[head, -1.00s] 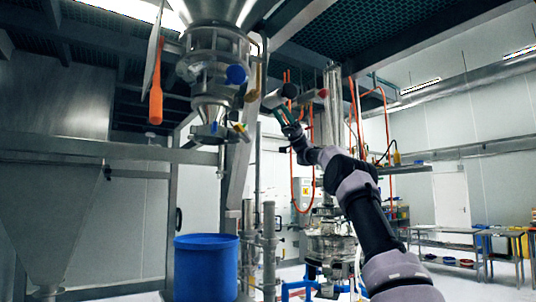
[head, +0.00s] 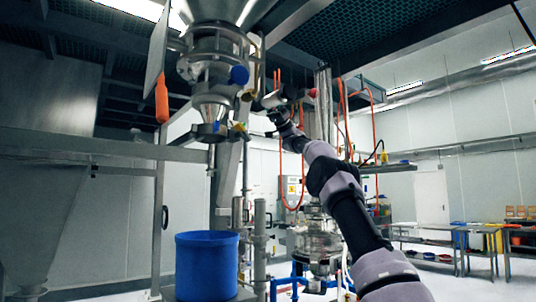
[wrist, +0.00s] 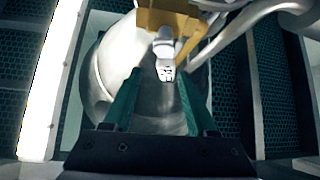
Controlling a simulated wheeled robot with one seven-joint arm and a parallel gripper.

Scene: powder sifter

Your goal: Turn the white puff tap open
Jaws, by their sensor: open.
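In the wrist view a small white tap handle (wrist: 165,68) hangs below a brass-coloured fitting (wrist: 168,20), with a rounded metal body behind it. My gripper (wrist: 157,92) is open, with its two green fingers on either side of and below the handle. The handle is in the gap between the fingertips; I cannot tell whether either finger touches it. In the head view my gripper (head: 277,112) is raised beside the sifter's steel column, and the white tap is too small or hidden to make out.
The steel sifter (head: 212,65) carries a blue knob (head: 239,75) and stands left of my arm. A blue bucket (head: 206,265) is below it. An orange-handled tool (head: 161,98) hangs at left.

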